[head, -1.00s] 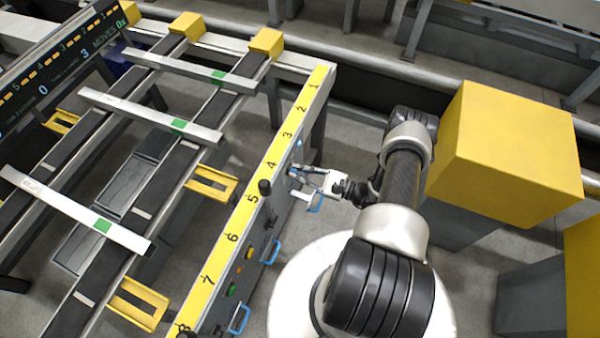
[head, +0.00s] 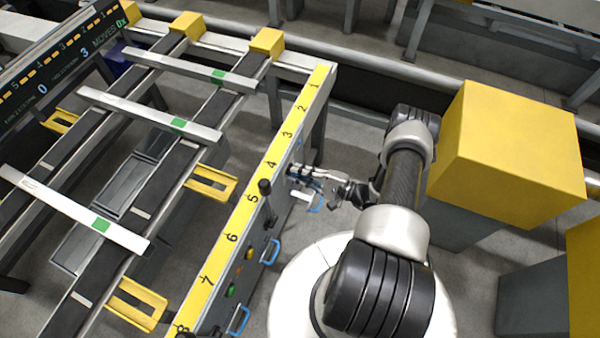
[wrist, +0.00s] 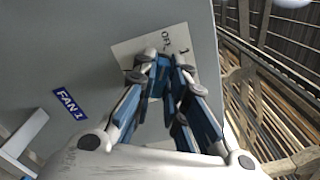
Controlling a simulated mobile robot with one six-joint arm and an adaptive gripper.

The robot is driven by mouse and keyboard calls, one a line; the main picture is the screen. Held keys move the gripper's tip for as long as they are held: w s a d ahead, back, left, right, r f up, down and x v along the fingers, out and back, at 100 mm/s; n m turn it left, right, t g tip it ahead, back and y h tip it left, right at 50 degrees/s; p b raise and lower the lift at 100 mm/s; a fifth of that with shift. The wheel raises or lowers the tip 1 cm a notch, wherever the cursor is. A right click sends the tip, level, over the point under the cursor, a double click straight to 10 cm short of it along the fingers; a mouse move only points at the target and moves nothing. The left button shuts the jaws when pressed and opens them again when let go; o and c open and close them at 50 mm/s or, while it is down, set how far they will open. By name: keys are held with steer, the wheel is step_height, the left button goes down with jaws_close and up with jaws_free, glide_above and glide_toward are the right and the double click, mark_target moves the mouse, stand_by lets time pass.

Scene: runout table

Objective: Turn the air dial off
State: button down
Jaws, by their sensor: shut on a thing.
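My gripper (head: 294,172) reaches the side panel (head: 283,208) of the runout table, near the ruler's 4. In the wrist view, my gripper (wrist: 161,62) is shut at a pale dial plate (wrist: 126,50) marked OFF and 1. The fingertips close on the air dial's knob, which they hide, so its pointer cannot be read. A blue label reading FAN 1 (wrist: 69,102) is on the grey panel left of the plate.
A yellow ruler (head: 222,254) runs along the table edge above the panel. A black lever (head: 265,187), blue handles (head: 270,252) and coloured buttons (head: 238,270) are nearby. A big yellow box (head: 510,150) stands right of my arm.

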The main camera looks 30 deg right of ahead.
stand_by(0.4)
steer(key=c, duration=1.6)
jaws_free()
steer(key=v, duration=1.2)
